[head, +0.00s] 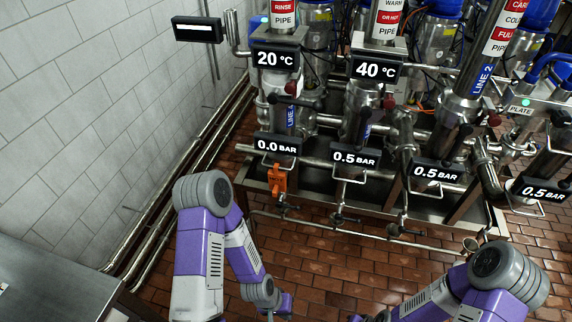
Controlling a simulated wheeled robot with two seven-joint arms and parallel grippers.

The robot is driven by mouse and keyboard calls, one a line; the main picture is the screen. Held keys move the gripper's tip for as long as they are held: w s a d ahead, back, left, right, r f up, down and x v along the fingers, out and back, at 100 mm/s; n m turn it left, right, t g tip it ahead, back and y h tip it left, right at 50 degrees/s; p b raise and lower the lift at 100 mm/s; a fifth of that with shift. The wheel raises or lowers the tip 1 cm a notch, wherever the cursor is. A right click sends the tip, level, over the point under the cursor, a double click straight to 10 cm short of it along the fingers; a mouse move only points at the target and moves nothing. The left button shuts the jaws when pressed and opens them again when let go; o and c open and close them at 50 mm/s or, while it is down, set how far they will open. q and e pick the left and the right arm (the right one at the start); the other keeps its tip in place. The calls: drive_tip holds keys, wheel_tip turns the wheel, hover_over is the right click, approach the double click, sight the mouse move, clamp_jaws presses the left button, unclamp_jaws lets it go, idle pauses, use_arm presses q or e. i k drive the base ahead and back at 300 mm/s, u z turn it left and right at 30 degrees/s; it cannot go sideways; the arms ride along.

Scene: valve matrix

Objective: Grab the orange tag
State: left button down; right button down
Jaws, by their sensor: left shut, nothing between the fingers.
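The orange tag (276,180) hangs upright at the front of the valve rack, below the 0.0 BAR display (277,145). My left arm reaches in from the lower left. My left gripper (281,314) is at the bottom edge of the head view, partly cut off. It is shut and empty, well below the tag in the picture and apart from it. My right arm is at the lower right, and its gripper is out of view.
The steel valve rack carries pipes, more pressure displays (356,158), and temperature displays (276,58). A low pipe (350,234) runs along its front. A metal counter (50,285) stands at the lower left beside a tiled wall (80,110). Brick floor (310,270) lies open between my arms.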

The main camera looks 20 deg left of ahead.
sight(277, 180)
drive_tip(key=u, duration=0.65)
drive_tip(key=i, duration=0.2)
drive_tip(key=u, duration=0.05)
